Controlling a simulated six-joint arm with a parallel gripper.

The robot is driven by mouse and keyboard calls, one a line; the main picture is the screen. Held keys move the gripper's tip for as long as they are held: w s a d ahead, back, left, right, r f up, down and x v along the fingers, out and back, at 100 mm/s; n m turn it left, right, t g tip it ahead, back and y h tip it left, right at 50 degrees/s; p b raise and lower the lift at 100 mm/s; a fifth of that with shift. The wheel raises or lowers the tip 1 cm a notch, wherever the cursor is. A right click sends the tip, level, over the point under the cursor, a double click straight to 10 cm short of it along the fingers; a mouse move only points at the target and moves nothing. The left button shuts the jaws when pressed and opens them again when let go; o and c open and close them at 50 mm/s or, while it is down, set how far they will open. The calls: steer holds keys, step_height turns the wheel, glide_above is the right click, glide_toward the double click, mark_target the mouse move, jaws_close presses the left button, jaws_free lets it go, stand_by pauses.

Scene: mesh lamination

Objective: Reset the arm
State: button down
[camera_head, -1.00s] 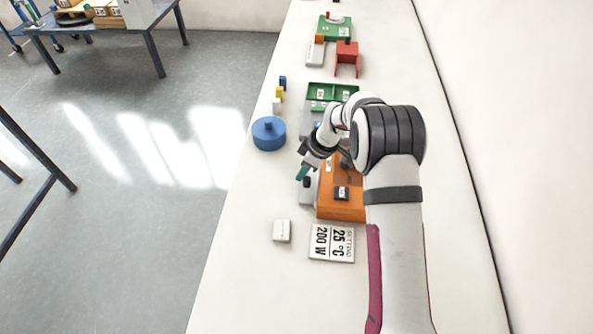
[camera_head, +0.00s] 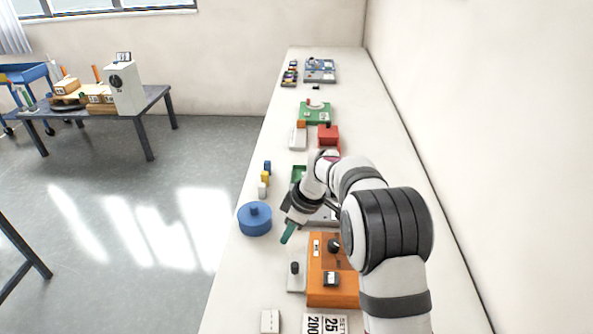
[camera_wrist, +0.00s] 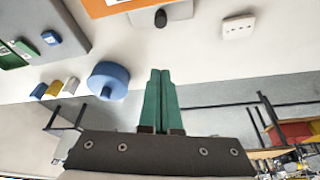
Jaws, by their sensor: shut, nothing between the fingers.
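My gripper (camera_head: 287,233) has green fingers and is held above the bench, between the blue round lidded pot and the orange device. In the wrist view its two fingers (camera_wrist: 160,75) lie side by side, shut, with nothing between them. My arm comes in from the lower right and hides part of the bench behind it.
The white bench (camera_head: 222,300) runs along the wall. A blue pot (camera_head: 255,222) stands left of my gripper. An orange device (camera_head: 319,292), a grey block with a black knob (camera_head: 296,282) and a settings card (camera_head: 313,324) lie nearer. A red stand (camera_head: 328,137) is farther back.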

steer(key=s+d+r+m, duration=0.4)
steer(key=s+r+m, duration=0.1)
steer(key=s, duration=0.3)
steer(key=s+d+r+m, duration=0.35)
steer(key=s+r, duration=0.25)
steer(key=s, duration=0.2)
steer(key=s+d+f+m+h, duration=0.1)
steer(key=s+d+m, duration=0.1)
steer(key=s+m, duration=0.4)
steer(key=s+d+f+m+g, duration=0.1)
steer(key=s+m, duration=0.5)
steer(key=s, duration=0.8)
steer(key=shift+s+d+h, duration=0.2)
steer(key=shift+d+h, duration=0.2)
steer(key=shift+d, duration=0.45)
